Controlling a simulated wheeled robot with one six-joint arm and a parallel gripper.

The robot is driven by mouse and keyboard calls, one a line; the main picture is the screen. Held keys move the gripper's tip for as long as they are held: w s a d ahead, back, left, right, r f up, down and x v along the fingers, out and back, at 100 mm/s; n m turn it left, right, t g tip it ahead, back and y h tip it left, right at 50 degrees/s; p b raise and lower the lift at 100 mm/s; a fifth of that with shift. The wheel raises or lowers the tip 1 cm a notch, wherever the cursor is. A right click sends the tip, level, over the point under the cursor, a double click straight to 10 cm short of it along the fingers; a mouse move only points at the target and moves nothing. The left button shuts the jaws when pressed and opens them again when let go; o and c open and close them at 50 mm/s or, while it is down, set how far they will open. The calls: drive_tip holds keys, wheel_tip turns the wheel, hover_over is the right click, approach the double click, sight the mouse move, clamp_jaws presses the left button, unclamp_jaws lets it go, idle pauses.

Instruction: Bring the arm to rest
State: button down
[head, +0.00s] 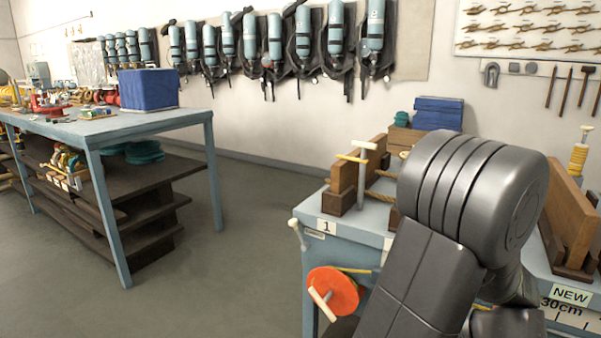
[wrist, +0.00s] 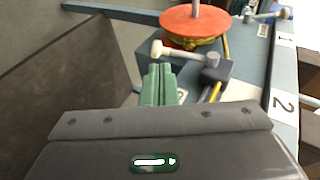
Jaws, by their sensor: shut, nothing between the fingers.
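My arm (head: 440,240) is dark grey and fills the lower right of the head view, in front of a blue-grey bench (head: 345,231). My gripper is hidden in the head view. In the wrist view, my gripper (wrist: 158,70) shows two green fingers side by side, shut with nothing between them. The fingers appear close to a mallet with a pale head (wrist: 185,52) and a dark block; I cannot tell whether they touch.
An orange disc (head: 334,293) hangs at the bench front, by label 1. Wooden stands (head: 344,197) and a NEW-labelled strip (head: 570,296) are beside my arm. A blue table (head: 130,126) stands left. Grey floor (head: 235,255) between them is clear.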

wheel_tip(320, 180, up, 12)
drive_tip(key=s+d+n+g+h+p, duration=0.1)
drive_tip(key=g+h+p, duration=0.3)
drive_tip(key=p, duration=1.1)
drive_tip(key=shift+s+d+f+h+p, duration=0.2)
drive_tip(key=shift+s+d+h+p, duration=0.1)
drive_tip(key=shift+s+h, duration=0.6)
drive_tip(key=shift+a, duration=0.1)
